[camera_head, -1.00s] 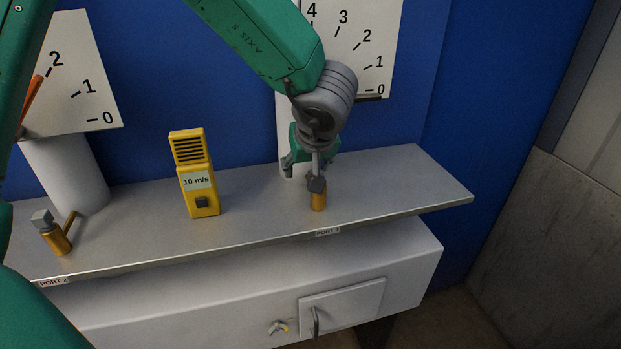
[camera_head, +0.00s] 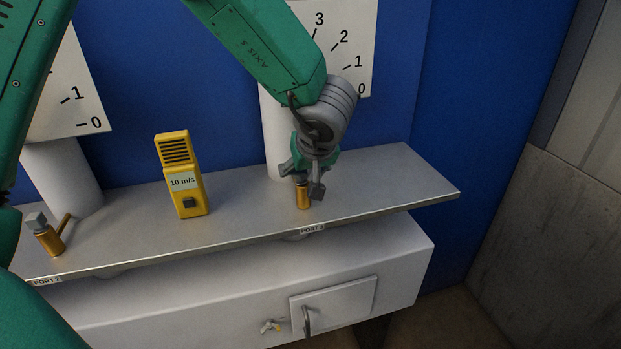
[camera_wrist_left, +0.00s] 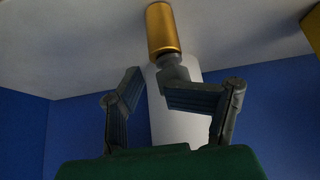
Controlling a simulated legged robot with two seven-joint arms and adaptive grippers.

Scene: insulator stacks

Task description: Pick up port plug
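The port plug at PORT 3, a brass cylinder (camera_head: 303,197) with a grey head, stands upright on the grey shelf (camera_head: 385,188). In the left wrist view the brass part (camera_wrist_left: 162,30) and its grey head (camera_wrist_left: 173,70) show at top centre. My left gripper (camera_head: 309,182) is at the plug, and its fingers partly cover the head in the head view. In the left wrist view the left gripper (camera_wrist_left: 150,90) has its fingers apart, with the grey head near the gap between their tips. I cannot tell whether they touch it. My right gripper is not in view.
A yellow meter (camera_head: 183,175) reading 10 m/s stands on the shelf left of the gripper. Another brass fitting with a grey head (camera_head: 46,235) stands at PORT 2. White columns and dial boards rise behind. The shelf between meter and gripper is clear.

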